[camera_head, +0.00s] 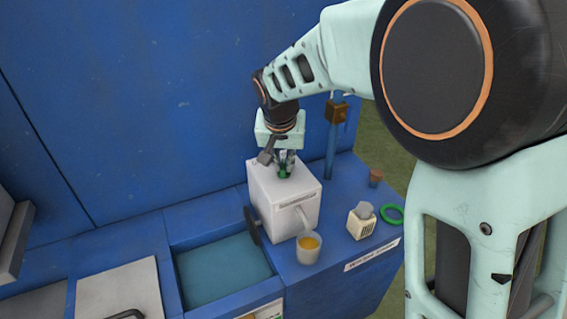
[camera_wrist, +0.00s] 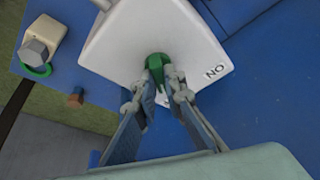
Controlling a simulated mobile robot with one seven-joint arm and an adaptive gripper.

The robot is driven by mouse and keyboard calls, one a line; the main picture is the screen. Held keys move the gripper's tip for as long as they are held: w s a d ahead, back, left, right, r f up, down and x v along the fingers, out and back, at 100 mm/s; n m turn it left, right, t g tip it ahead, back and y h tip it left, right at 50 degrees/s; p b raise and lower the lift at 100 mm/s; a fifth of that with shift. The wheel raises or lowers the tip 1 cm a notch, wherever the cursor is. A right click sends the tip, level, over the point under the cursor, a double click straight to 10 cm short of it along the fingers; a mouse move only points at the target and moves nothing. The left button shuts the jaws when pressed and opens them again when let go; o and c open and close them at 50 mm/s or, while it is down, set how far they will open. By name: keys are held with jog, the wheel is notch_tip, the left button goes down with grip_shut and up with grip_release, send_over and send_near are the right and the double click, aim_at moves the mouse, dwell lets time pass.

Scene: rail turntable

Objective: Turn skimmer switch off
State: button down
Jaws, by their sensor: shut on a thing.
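The skimmer is a white box (camera_head: 262,192) on the blue counter, with a spout on its right side and a dark disc on its left. A green switch knob (camera_head: 284,175) is on its top; it also shows in the wrist view (camera_wrist: 156,63). The letters "ON" (camera_wrist: 215,72) are printed on the box top beside the knob. My gripper (camera_head: 284,162) points down onto the box top, its fingers shut on the green knob. The fingers partly hide the knob, and any other label near it is not visible.
A cup with amber liquid (camera_head: 308,250) stands under the spout. A small cream block with a grey piece (camera_head: 361,224), a green ring (camera_head: 392,214) and a brown cork (camera_head: 375,177) lie to the right. A blue post (camera_head: 332,150) rises behind. A liquid-filled basin (camera_head: 222,268) is left.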

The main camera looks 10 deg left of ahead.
jog(key=c, duration=2)
grip_release()
jog(key=v, duration=1.2)
